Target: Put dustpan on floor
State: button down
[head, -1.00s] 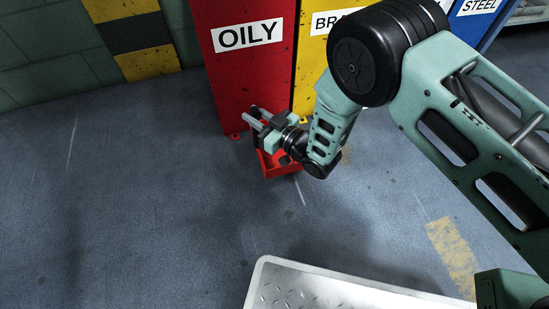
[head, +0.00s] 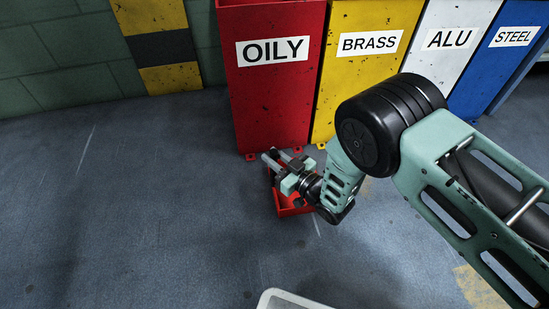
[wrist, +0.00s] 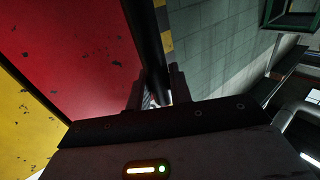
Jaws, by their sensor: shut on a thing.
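The red dustpan (head: 290,209) is low in front of the red bin labelled OILY, partly hidden by my wrist. My gripper (head: 272,160) is at the dustpan's upper side, close to the foot of that bin, and is shut on the dustpan, apparently on its handle. The fingers also show in the wrist view (wrist: 154,94), with a dark bar rising between them. The dustpan's pan looks at or very near the grey floor (head: 150,210); I cannot tell whether it touches.
The red OILY bin (head: 270,105), yellow BRASS bin (head: 362,75), white ALU bin (head: 445,70) and blue STEEL bin (head: 505,75) stand in a row behind. A pale plate edge (head: 290,300) shows at the bottom. The floor to the left is clear.

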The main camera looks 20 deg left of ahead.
jog(key=c, duration=1.3)
grip_release()
jog(key=shift+f, duration=0.1)
jog(key=shift+o, duration=0.2)
jog(key=shift+d+r, duration=0.15)
jog(key=shift+r, duration=0.05)
jog(key=p+v, duration=0.6)
jog(key=v, duration=0.5)
jog(key=shift+s+d, duration=0.2)
jog(key=shift+d, duration=0.15)
